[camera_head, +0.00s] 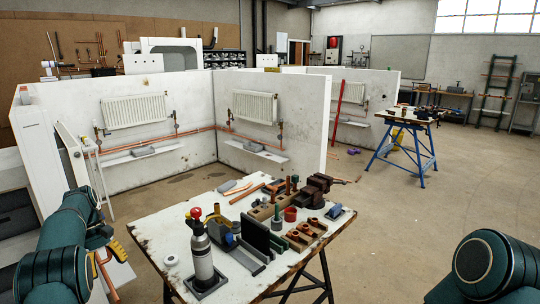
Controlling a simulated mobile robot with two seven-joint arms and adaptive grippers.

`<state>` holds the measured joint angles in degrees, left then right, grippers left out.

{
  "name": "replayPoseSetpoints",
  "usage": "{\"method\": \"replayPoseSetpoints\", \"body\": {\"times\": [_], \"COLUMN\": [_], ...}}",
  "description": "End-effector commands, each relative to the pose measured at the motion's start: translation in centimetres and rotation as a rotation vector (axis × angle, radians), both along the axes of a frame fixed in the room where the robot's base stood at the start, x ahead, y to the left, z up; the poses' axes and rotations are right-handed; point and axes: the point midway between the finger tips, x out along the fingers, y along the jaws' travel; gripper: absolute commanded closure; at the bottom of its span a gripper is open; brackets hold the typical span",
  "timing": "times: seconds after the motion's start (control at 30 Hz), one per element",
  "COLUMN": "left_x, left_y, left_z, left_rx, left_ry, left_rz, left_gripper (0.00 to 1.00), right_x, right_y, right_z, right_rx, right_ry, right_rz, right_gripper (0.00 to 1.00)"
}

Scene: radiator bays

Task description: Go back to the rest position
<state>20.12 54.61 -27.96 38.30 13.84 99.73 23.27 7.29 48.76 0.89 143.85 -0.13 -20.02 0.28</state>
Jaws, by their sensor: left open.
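My left arm comes in from the left edge, with teal links and dark joints. My left gripper (104,236) is small and partly hidden by the arm; it is open, to the left of the near workbench (150,232) and apart from it. I see nothing held in it. On the right, only a large teal joint and link of my right arm show at the lower corner; its gripper is out of view.
The near workbench carries a gas bottle (200,252) with a red top, a vise (312,190) and several fittings. White bay walls with radiators (134,110) stand behind. A blue-legged bench (410,118) stands farther right. The floor (400,230) between is clear.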

Motion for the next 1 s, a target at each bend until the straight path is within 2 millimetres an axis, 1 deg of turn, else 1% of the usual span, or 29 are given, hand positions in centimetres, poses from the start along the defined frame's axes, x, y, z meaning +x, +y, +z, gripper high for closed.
{"method": "replayPoseSetpoints", "body": {"times": [0.07,0.17,0.27,0.37,0.47,0.57,0.6,0.67,0.7,0.77,0.8,0.87,0.9,0.97,1.0], "left_x": [-0.8,-1.6,-0.9,-0.1,-0.4,-1.2,-1.6,-2.3,-2.9,-4.0,-4.8,-6.4,-7.5,-9.4,-10.7], "left_y": [0.3,-0.3,-1.5,-3.1,-5.0,-7.7,-9.0,-11.4,-13.0,-15.5,-17.2,-19.8,-21.5,-24.1,-25.8], "left_z": [0.0,-2.0,-4.6,-7.6,-10.5,-13.8,-15.2,-17.4,-18.8,-20.6,-21.5,-22.8,-23.5,-24.4,-24.8], "left_rx": [0.0,-0.008,-0.006,-0.004,-0.002,-0.002,-0.001,0.0,0.001,0.003,0.004,0.002,0.003,-0.001,-0.005], "left_ry": [0.0,-0.022,-0.042,-0.061,-0.092,-0.13,-0.147,-0.171,-0.189,-0.216,-0.237,-0.27,-0.292,-0.326,-0.351], "left_rz": [0.0,-0.016,-0.036,-0.061,-0.095,-0.141,-0.165,-0.206,-0.233,-0.278,-0.31,-0.356,-0.389,-0.441,-0.475], "left_gripper": [0.39,0.39,0.39,0.39,0.39,0.39,0.39,0.39,0.39,0.39,0.39,0.39,0.39,0.39,0.39], "right_x": [-0.8,-1.7,-1.3,-0.8,-0.9,-1.1,-1.1,-1.1,-1.0,-0.9,-0.9,-1.0,-1.0,-1.1,-1.1], "right_y": [0.3,0.5,0.5,0.3,0.3,0.4,0.4,0.4,0.4,0.3,0.3,0.3,0.3,0.3,0.4], "right_z": [0.0,0.2,0.1,-0.2,0.0,0.1,0.1,0.0,0.0,0.0,0.0,0.0,0.0,0.0,0.0], "right_rx": [0.0,-0.002,-0.001,0.001,0.0,0.0,0.0,0.0,0.0,0.0,0.0,0.0,0.0,0.0,0.0], "right_ry": [0.0,-0.006,-0.003,0.003,0.001,-0.002,-0.002,0.0,0.0,0.001,0.001,0.0,0.0,-0.001,0.0], "right_rz": [0.0,0.001,0.001,-0.001,-0.001,0.0,0.0,0.001,0.0,0.0,0.0,0.0,0.0,0.0,0.0], "right_gripper": [0.53,0.53,0.53,0.53,0.53,0.53,0.53,0.53,0.53,0.53,0.53,0.53,0.53,0.53,0.53]}}
